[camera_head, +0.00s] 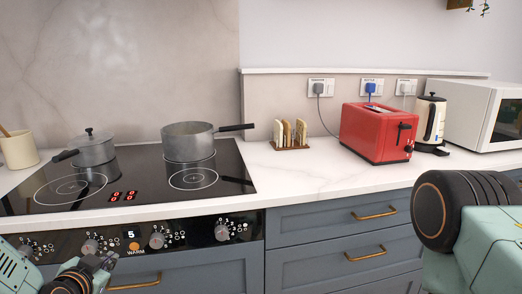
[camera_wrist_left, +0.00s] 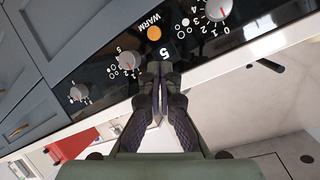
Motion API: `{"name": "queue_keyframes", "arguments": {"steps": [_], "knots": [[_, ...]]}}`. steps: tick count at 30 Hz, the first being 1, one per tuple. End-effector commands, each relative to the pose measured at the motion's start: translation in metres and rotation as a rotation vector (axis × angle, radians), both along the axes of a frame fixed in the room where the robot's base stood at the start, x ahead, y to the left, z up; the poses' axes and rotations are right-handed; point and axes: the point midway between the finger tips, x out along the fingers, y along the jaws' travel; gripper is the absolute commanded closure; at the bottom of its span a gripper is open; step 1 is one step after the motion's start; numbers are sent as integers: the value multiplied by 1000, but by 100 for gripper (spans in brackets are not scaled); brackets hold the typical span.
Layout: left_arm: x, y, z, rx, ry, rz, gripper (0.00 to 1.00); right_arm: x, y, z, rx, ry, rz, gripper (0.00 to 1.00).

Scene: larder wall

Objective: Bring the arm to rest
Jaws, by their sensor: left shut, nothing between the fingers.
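My left gripper (camera_head: 104,260) is low at the left of the head view, in front of the hob's control panel (camera_head: 185,232). In the left wrist view its fingers (camera_wrist_left: 160,85) are together and empty, pointing at the panel's dials and the orange WARM light (camera_wrist_left: 154,33). I cannot tell whether the fingertips touch the panel. My right arm shows at the lower right of the head view, but its gripper is out of the picture.
On the black hob (camera_head: 130,195) stand a lidded pot (camera_head: 93,150) and an open saucepan (camera_head: 188,143). A toast rack (camera_head: 290,134), red toaster (camera_head: 375,132), kettle (camera_head: 430,120) and microwave (camera_head: 478,115) stand right. Bare counter (camera_head: 320,175) lies before the rack.

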Motion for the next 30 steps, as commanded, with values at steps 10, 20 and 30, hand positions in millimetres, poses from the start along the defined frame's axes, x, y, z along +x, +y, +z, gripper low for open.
{"name": "queue_keyframes", "arguments": {"steps": [10,20,30], "knots": [[-141,-83,-138,-515,535,245,100,0,0,0,0,0,0,60],[-315,-116,-208,-454,1004,386,100,0,0,0,0,0,0,60],[-354,-120,-221,-399,1096,360,100,0,0,0,0,0,0,60]]}}
